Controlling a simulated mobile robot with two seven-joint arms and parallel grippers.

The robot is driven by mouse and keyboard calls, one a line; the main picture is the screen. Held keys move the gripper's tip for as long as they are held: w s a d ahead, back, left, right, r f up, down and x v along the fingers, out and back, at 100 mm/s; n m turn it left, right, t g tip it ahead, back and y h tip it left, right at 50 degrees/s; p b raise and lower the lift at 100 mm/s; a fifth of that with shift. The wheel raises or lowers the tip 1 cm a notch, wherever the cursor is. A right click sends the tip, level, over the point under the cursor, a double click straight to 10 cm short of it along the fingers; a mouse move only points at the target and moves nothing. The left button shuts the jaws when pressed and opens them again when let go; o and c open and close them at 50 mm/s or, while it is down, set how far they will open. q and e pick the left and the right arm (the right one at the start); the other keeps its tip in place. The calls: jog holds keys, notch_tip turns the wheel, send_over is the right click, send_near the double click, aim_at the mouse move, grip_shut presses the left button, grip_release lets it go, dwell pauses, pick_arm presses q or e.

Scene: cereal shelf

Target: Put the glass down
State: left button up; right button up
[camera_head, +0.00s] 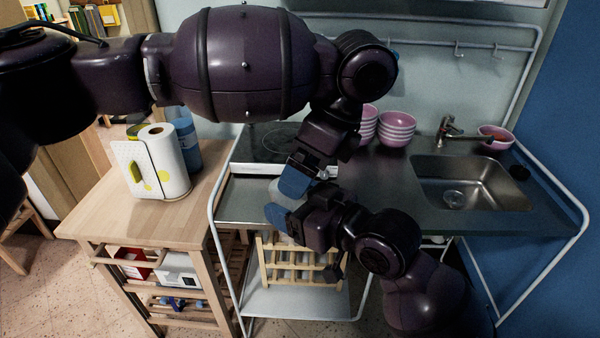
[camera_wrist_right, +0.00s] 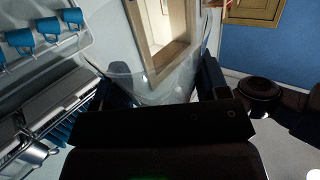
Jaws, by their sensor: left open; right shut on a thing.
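The clear glass (camera_wrist_right: 160,88) is large and see-through in the right wrist view, close in front of my right gripper (camera_wrist_right: 165,82), whose fingers are on either side of it. In the head view, the glass (camera_head: 282,195) shows only as a faint pale shape at the blue fingertips. My right gripper (camera_head: 279,214) is shut on it above the counter's front edge. My left gripper (camera_head: 296,178) is open and empty just above it, with its blue fingertips very close to the glass. Whether they touch it cannot be told.
The dark counter (camera_head: 390,185) is bare between stove (camera_head: 270,142) and sink (camera_head: 470,182). Pink bowls (camera_head: 397,128) stand at its back. A wooden cart (camera_head: 135,215) on the left holds a paper towel roll (camera_head: 168,165). A wooden rack (camera_head: 300,270) stands below.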

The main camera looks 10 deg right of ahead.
pick_arm(q)
jog(key=v, duration=1)
pick_arm(e)
jog(key=shift+w+a+f, duration=0.1)
jog(key=shift+a+f, duration=0.05)
pick_arm(q)
jog(key=shift+d, duration=0.1)
jog(key=w+a+f+n+g+h, duration=0.1)
jog(key=w+a+f+h, duration=0.15)
jog(key=a, duration=0.35)
jog(key=w+a+f+g+h, duration=0.1)
jog(key=w+a+f, duration=0.15)
jog(key=a, duration=0.35)
jog(key=shift+t+h, duration=0.4)
jog(key=shift+h, duration=0.05)
jog(key=f, duration=0.4)
jog(key=d+f, duration=0.1)
jog(key=f, duration=0.6)
jog(key=shift+d+f, duration=0.3)
jog(key=shift+d, duration=0.1)
pick_arm(e)
jog(key=w+a+f+n+g+y, duration=0.4)
jog(key=f+g, duration=0.1)
jog(key=shift+w+f+n, duration=0.15)
jog(key=shift+n, duration=0.15)
